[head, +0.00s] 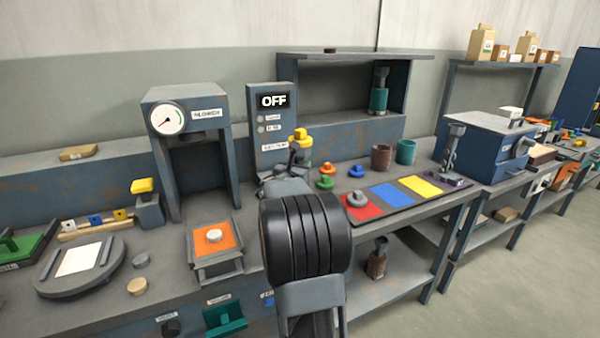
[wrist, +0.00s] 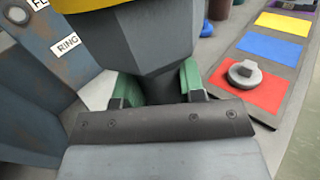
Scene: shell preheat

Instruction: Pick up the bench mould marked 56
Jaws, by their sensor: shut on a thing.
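My gripper (wrist: 158,88) is shut on a dark grey, faceted piece (wrist: 140,45) with a yellow part at its top edge, in the wrist view. Green pads press it from both sides. It hides much of that view, and no mark 56 can be read on it. In the head view my arm hides most of the gripper; a yellow top (head: 299,134) on a dark stem shows just beyond it and seems to be the held piece. It appears raised, but I cannot tell whether it clears the bench.
A mat with red (head: 365,210), blue (head: 392,194) and yellow (head: 422,185) fields lies to the right; a grey knobbed piece (head: 357,199) stands on red. Green (head: 325,183) and blue (head: 356,171) knobs stand near. A panel reading OFF (head: 272,125) and a gauge press (head: 185,100) stand left.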

